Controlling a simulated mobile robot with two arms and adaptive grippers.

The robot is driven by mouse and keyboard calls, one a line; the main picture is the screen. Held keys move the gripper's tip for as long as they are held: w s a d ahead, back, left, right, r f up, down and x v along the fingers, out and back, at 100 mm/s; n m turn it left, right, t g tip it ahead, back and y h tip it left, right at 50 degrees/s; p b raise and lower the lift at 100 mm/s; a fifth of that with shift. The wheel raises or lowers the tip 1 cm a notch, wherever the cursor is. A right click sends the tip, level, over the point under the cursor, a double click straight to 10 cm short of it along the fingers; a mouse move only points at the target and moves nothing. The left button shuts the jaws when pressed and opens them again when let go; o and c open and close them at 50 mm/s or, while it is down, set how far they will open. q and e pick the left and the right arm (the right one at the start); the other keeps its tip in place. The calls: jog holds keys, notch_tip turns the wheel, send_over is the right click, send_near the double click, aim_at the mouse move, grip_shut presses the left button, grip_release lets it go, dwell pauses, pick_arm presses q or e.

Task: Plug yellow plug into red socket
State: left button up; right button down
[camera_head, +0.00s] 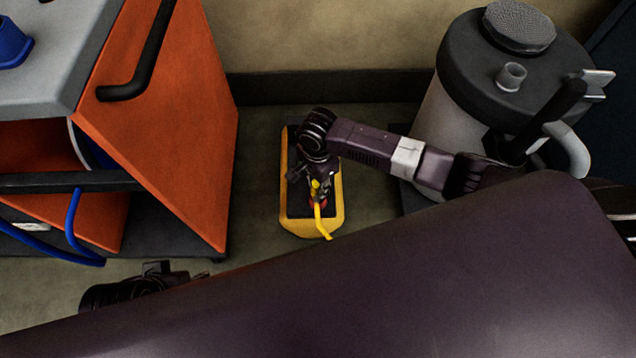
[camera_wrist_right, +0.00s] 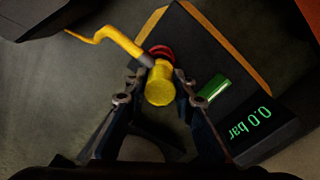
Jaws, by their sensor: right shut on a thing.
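The yellow plug (camera_wrist_right: 160,84), with a yellow hose on its side, is between the fingers of my right gripper (camera_wrist_right: 152,97) in the right wrist view. The gripper is shut on it. In the head view the right gripper (camera_head: 316,183) is over the yellow and black unit (camera_head: 296,213). The red socket (camera_wrist_right: 160,51) shows just past the plug as a red ring, partly hidden by it; in the head view it is a small red patch (camera_head: 318,203). I cannot tell whether the plug is seated in it. My left arm shows only in part at lower left; its fingers are hidden.
A green cylindrical fitting (camera_wrist_right: 215,87) stands beside the plug, near a display (camera_wrist_right: 252,127) reading 0.0 bar. An orange cabinet (camera_head: 185,120) with a blue hose (camera_head: 72,225) is at left. A grey tank (camera_head: 440,110) stands at right.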

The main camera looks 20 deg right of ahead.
jog(key=shift+f, duration=1.15)
dwell(0.4)
jog(key=c, duration=1.5)
grip_release()
jog(key=shift+c, duration=0.2)
jog(key=shift+r, duration=0.1)
notch_tip(320, 180, up, 12)
jog(key=shift+f, duration=0.1)
